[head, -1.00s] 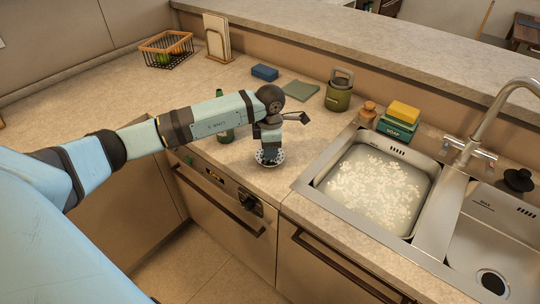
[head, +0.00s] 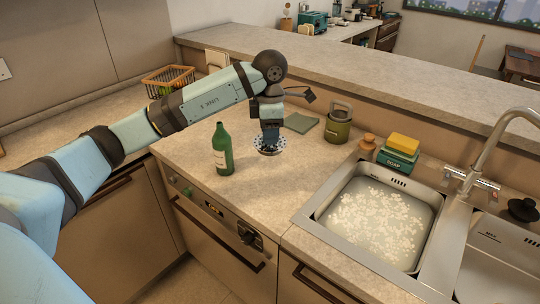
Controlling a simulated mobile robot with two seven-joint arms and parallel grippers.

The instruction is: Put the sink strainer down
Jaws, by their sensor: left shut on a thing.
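The sink strainer (head: 270,151) is a small round metal disc with holes. My left gripper (head: 269,143) points down and is shut on it. The gripper hides the strainer's middle. My right gripper is not in view.
A green bottle (head: 222,150) stands close by on the left. An olive canister (head: 338,124), a grey-green cloth (head: 300,122), and a soap box with a yellow sponge (head: 403,143) are at the back. The sink (head: 374,218) holds sudsy water. The counter in front is clear.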

